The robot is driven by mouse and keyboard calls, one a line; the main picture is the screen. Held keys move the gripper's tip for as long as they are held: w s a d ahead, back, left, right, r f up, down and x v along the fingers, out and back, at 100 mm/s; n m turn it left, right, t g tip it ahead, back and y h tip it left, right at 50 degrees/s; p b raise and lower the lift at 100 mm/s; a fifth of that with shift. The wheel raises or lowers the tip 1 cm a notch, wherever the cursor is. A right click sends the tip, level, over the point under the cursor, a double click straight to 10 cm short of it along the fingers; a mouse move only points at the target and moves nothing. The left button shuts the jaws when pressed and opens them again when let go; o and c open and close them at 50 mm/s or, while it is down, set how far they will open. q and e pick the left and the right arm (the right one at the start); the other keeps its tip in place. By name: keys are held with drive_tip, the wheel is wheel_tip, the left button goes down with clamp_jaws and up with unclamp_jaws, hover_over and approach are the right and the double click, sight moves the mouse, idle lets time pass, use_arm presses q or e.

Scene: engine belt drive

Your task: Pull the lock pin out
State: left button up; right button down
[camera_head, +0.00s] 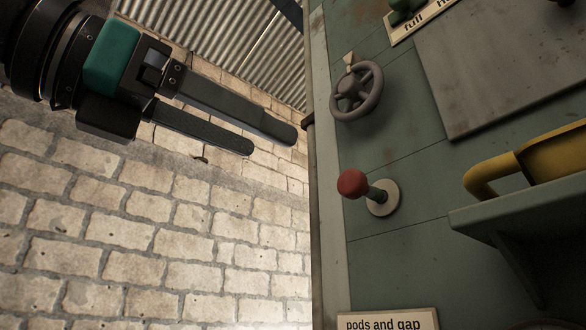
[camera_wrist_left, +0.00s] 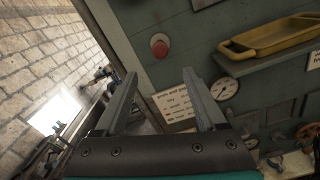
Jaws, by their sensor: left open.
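A red ball knob (camera_head: 352,183) on a short stem stands out from a round pale plate on the grey-green panel; it looks like the lock pin's handle, but no label confirms this. It also shows in the left wrist view (camera_wrist_left: 159,46), ahead of and above the fingers. My left gripper (camera_head: 275,140) is open and empty, up and left of the knob and apart from it. Its two dark fingers also show in the left wrist view (camera_wrist_left: 162,84) with nothing between them. My right gripper is in neither view.
A grey handwheel (camera_head: 357,92) is above the knob. A yellow tray (camera_head: 490,182) rests on a jutting shelf (camera_head: 490,220) to the right. A printed sign (camera_head: 388,321) and a round gauge (camera_wrist_left: 224,89) are lower down. Left of the panel edge is open room before a brick surface.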

use_arm(q)
drive_tip(key=shift+v, duration=1.2)
